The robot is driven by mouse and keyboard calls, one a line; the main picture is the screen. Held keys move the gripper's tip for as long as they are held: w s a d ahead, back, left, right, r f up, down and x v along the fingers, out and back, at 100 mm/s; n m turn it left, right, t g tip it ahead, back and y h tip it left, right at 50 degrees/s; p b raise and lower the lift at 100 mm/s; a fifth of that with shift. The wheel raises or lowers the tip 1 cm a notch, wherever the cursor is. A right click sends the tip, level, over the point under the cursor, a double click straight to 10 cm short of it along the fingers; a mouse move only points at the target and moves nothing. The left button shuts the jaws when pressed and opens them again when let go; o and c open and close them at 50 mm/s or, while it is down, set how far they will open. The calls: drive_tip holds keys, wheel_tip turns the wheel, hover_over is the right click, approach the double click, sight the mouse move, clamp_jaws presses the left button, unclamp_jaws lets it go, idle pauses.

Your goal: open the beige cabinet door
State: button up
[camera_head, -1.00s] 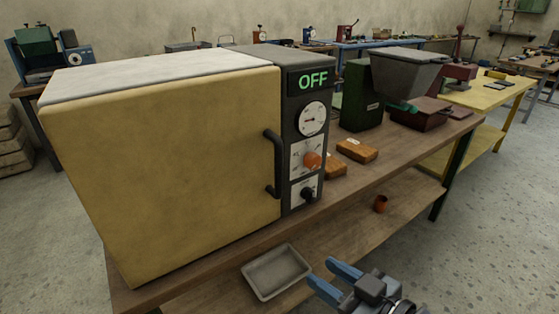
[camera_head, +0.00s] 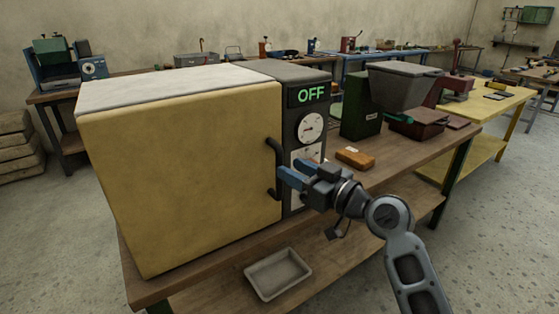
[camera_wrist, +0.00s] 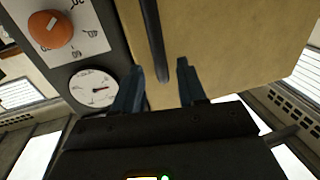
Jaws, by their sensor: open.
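The beige cabinet door (camera_head: 180,175) is shut on the front of a box-shaped oven on the wooden bench. Its dark vertical bar handle (camera_head: 272,168) is at the door's right edge. My gripper (camera_head: 284,176) is open, with its blue fingers pointing at the handle. In the wrist view the handle bar (camera_wrist: 154,40) runs down between my two fingertips (camera_wrist: 160,75), with the beige door (camera_wrist: 225,40) behind it. I cannot tell whether a finger touches the bar. My gripper hides part of the control panel in the head view.
The dark control panel (camera_head: 292,125) has an OFF display and a gauge (camera_head: 311,127). An orange knob (camera_wrist: 49,30) shows in the wrist view. A wooden block (camera_head: 355,158) and a green machine (camera_head: 361,100) stand to the right. A grey tray (camera_head: 278,274) lies on the lower shelf.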

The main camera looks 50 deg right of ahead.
drive_tip(key=shift+w+d+p, duration=0.2)
drive_tip(key=shift+w+p, duration=0.35)
drive_tip(key=shift+w, duration=2.05)
drive_tip(key=shift+c, duration=0.5)
clamp_jaws()
